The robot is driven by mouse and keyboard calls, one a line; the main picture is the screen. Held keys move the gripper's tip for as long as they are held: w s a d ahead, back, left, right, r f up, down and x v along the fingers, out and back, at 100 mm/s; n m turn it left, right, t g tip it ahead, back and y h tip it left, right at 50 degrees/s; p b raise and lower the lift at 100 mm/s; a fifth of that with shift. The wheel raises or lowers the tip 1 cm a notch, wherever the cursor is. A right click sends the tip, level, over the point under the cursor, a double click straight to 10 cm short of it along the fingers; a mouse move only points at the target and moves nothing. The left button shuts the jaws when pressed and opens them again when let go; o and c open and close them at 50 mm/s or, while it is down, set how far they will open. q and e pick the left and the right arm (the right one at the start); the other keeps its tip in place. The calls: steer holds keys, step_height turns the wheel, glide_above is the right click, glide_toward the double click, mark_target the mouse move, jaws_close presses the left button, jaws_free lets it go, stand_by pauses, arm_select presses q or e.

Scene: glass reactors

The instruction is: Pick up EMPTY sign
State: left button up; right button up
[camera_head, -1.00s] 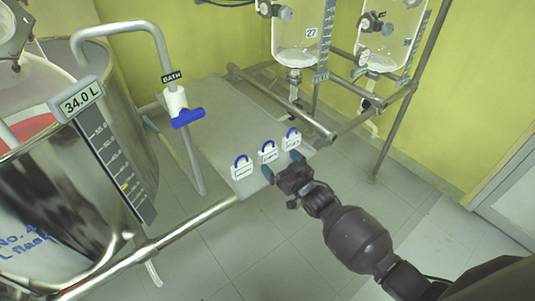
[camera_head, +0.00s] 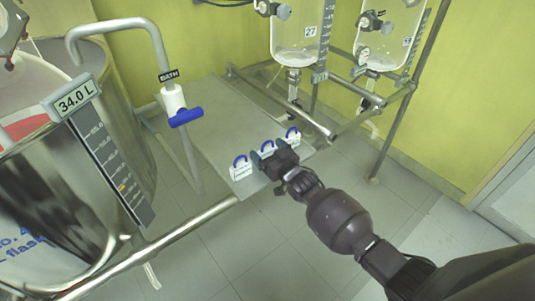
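Three small white signs with blue loop handles stand in a row on the grey platform: a left sign (camera_head: 241,172), a middle sign (camera_head: 266,148) and a right sign (camera_head: 293,136). Their lettering is too small to read, so I cannot tell which one says EMPTY. My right gripper (camera_head: 269,154) is at the middle sign, with its fingers apart. It hides the lower part of that sign, and I see no clear grip on it. My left gripper is out of view.
The grey platform (camera_head: 215,130) has free room behind the signs. A BATH tap with a blue handle (camera_head: 186,117) rises at its left, beside a large steel vessel (camera_head: 60,190). Metal rails and glass vessels (camera_head: 297,35) stand behind at the right.

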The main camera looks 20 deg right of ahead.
steer(key=c, duration=0.7)
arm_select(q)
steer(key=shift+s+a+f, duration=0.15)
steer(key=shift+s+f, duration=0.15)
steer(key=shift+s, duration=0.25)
arm_select(e)
steer(key=shift+r, duration=0.1)
steer(key=shift+c, duration=0.2)
